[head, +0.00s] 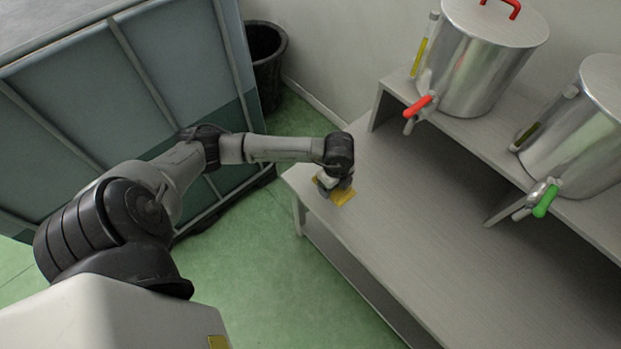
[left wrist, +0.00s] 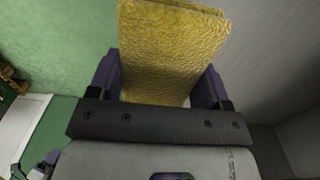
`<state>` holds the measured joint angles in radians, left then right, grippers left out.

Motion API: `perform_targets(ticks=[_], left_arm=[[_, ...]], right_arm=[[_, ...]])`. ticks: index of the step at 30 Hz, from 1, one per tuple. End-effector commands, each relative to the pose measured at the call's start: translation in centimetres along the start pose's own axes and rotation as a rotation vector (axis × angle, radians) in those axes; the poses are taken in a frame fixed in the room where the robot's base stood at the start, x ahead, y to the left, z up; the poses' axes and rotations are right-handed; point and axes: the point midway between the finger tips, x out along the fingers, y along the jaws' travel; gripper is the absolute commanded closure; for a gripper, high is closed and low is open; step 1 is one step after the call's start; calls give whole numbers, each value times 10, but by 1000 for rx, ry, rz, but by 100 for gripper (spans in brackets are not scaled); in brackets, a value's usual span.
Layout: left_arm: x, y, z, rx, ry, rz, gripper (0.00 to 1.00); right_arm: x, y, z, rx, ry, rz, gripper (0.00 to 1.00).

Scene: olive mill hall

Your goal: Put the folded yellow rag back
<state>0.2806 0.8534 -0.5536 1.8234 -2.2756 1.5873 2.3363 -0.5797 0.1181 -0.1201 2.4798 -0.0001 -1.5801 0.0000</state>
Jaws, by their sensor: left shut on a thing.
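The folded yellow rag (head: 343,196) is at the left end of the grey bench (head: 430,230) in the head view, mostly hidden under my left gripper (head: 335,186). In the left wrist view the rag (left wrist: 172,45) fills the space between the two dark fingers of my left gripper (left wrist: 160,85), which is shut on it. Whether the rag touches the bench top or is slightly above it, I cannot tell. My right gripper is in neither view.
Two steel tanks stand on a raised shelf behind the bench, one with a red tap (head: 418,106), one with a green tap (head: 545,201). A black bin (head: 266,62) and a large caged container (head: 130,90) stand left. The bench's middle is clear.

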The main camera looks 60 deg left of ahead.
Motion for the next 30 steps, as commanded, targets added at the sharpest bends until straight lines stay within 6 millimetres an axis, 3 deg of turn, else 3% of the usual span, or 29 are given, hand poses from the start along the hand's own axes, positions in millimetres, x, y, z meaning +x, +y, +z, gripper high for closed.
perform_targets(ticks=[15,21,30], left_arm=[[60,-6,95,-23,-3,1,50],[68,-8,111,-21,0,0,50],[84,-8,114,-20,0,2,50]], right_arm=[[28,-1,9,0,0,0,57],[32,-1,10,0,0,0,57],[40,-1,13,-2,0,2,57]])
